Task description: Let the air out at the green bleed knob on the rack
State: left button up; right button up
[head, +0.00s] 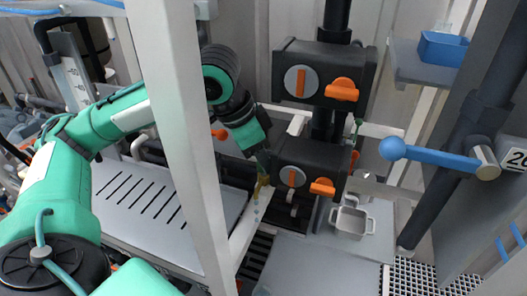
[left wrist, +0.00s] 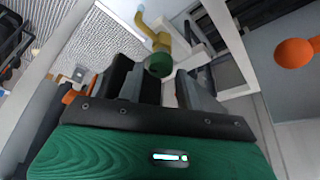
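The green bleed knob (left wrist: 159,66) shows in the left wrist view at the end of a brass fitting (left wrist: 155,36). My left gripper (left wrist: 157,80) is open, with its dark fingers apart to the left and right of the knob. I cannot tell whether a finger touches it. In the head view my left gripper (head: 262,158) points down just above the brass fitting (head: 260,186) by the white rack frame. The knob is hidden or too small to tell there. My right gripper is not in view.
Two dark vessel housings (head: 322,75) with orange handles stand right of the gripper. A white post (head: 180,120) crosses in front of my left arm. A blue lever (head: 430,156) sticks out at the right. A small metal pan (head: 351,222) sits below.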

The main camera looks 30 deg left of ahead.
pick_arm(q)
jog(key=shift+f, duration=0.35)
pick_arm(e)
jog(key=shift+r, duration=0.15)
pick_arm(q)
jog(key=c, duration=0.7)
jog(key=m+h, duration=0.1)
jog(key=m, duration=0.2)
jog(key=shift+w+m+g, duration=0.1)
jog(key=shift+m+g, duration=0.2)
jog(key=shift+g, duration=0.1)
jog(key=shift+m+g, duration=0.3)
jog(key=shift+m, duration=0.4)
jog(key=shift+r, duration=0.1)
